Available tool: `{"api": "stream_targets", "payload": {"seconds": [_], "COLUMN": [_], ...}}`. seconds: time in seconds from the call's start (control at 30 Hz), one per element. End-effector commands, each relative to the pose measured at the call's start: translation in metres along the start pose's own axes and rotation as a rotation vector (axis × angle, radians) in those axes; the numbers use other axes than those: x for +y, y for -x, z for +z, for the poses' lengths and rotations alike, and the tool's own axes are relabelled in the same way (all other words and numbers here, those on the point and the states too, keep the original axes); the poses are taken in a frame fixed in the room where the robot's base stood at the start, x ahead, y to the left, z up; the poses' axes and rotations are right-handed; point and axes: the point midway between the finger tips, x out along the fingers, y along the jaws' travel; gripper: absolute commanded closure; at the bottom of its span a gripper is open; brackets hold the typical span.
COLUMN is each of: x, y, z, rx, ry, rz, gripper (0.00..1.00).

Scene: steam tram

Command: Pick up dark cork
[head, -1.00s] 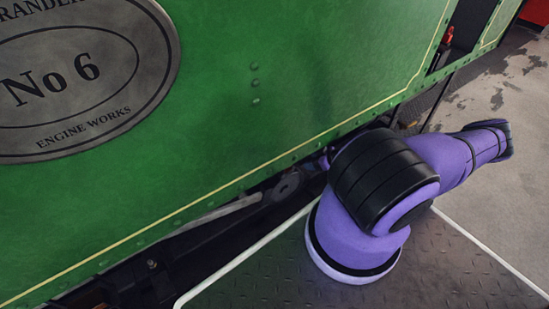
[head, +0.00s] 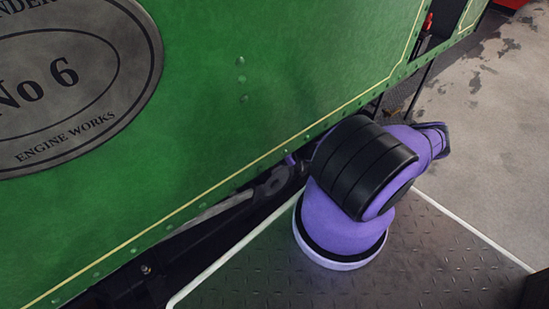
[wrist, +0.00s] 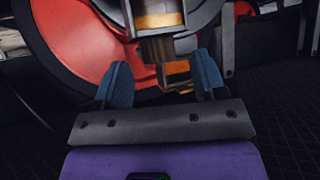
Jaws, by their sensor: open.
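In the wrist view, my gripper (wrist: 162,78) is open, with one blue finger at each side. A dark brown, cork-like piece (wrist: 157,48) shows just beyond the fingers, between them in the picture. It sits directly under a brass fitting (wrist: 158,20), with its lower end near a small orange-brown block. The fingers do not appear to touch it, and the exact gap is hard to judge. In the head view my gripper and the cork are hidden behind my purple arm and the green tram side.
A red wheel (wrist: 75,50) stands behind on the left in the wrist view, with dark metal rods on the right. In the head view the green tram side panel (head: 240,110) overhangs dark running gear (head: 215,225). Grey paved floor (head: 480,130) lies open at the right.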

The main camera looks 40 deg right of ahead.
Motion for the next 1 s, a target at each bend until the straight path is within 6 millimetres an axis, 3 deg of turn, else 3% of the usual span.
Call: {"api": "stream_targets", "payload": {"seconds": [0.13,0.4,0.63,1.0], "x": [0.001,0.001,0.001,0.001], "y": [-0.015,-0.017,-0.017,-0.017], "z": [0.0,0.0,0.0,-0.001], "rx": [0.0,0.0,0.0,0.0], "ry": [0.0,0.001,0.001,0.001], "rz": [0.001,0.001,0.001,0.001], "gripper": [0.35,0.35,0.86,0.88]}}
